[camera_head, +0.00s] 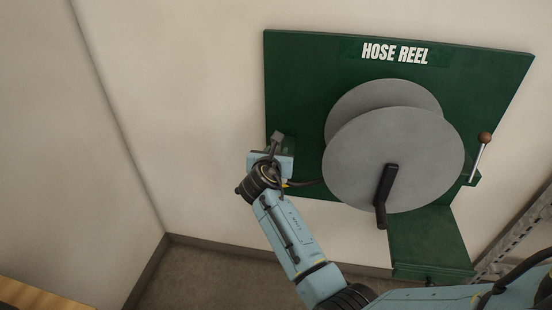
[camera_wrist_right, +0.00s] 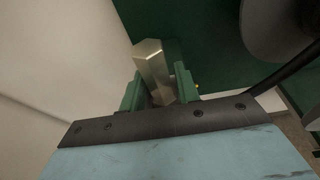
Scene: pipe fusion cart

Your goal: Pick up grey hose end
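The grey hose end (camera_head: 277,137) is a small block-like fitting at the left edge of the green hose reel board. In the right wrist view the hose end (camera_wrist_right: 153,68) is a pale metallic, six-sided piece, tilted, between two green fingers. My right gripper (camera_head: 274,154) is at the hose end, and in the wrist view its fingers (camera_wrist_right: 162,88) appear closed on its two sides. The lower part of the fitting is hidden by the gripper body. The dark hose (camera_head: 308,183) runs from near the gripper to the reel. My left gripper is not in view.
The hose reel (camera_head: 390,155) has two grey discs and a black crank (camera_head: 386,190). A lever with a brown knob (camera_head: 485,138) stands right of it on the green board (camera_head: 300,70). Metal shelving (camera_head: 515,235) is at the lower right. The wall left of the board is clear.

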